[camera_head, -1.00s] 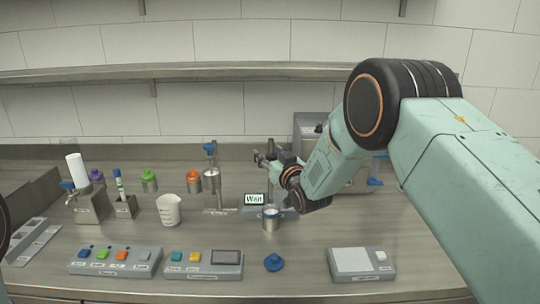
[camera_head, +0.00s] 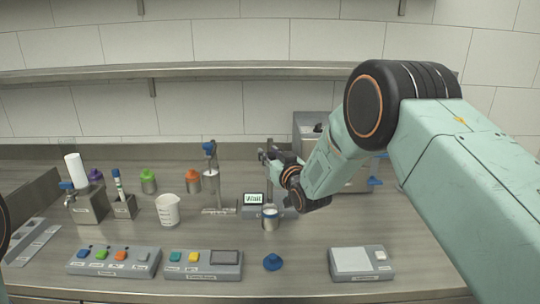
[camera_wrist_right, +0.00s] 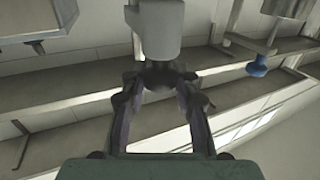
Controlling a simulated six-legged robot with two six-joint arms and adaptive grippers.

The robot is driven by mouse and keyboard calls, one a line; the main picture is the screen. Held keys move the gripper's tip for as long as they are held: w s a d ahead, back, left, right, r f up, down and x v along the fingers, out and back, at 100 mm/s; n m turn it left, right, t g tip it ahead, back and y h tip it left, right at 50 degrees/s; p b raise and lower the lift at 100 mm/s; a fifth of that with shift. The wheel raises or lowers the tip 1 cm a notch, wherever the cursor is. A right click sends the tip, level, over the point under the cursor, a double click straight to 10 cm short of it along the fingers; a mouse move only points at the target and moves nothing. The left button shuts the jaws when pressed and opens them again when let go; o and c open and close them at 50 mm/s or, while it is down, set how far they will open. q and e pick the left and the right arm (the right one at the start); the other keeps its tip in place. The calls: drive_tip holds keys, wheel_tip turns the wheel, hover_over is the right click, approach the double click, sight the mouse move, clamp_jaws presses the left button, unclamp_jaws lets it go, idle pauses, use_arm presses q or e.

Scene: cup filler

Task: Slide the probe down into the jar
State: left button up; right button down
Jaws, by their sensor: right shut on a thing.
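The jar (camera_head: 270,222) is a small metal cup with a pale top. It stands upright on the bench, just right of the small display that reads "Wait" (camera_head: 254,198). My right gripper (camera_head: 268,156) is above and behind the jar at the upright stand. In the right wrist view its fingers (camera_wrist_right: 161,78) are shut at the lower end of a grey cylindrical part, which I take to be the probe (camera_wrist_right: 158,30). In the head view the arm and its small size obscure the probe, and I cannot tell whether its tip is inside the jar. My left gripper is not in view.
A blue knobbed lid (camera_head: 272,262) lies in front of the jar. A scale (camera_head: 354,260) is at the right front, with button panels (camera_head: 203,264) at the left front. A white beaker (camera_head: 167,211) and a second stand (camera_head: 212,172) are left. A shelf (camera_head: 200,71) runs behind.

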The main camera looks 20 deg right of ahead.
drive_tip(key=shift+f, duration=0.1)
wheel_tip(320, 180, down, 7)
drive_tip(key=b, duration=0.5)
drive_tip(key=shift+f, duration=0.15)
drive_tip(key=c, duration=1.4)
unclamp_jaws()
drive_tip(key=o, duration=0.4)
drive_tip(key=shift+r, duration=0.25)
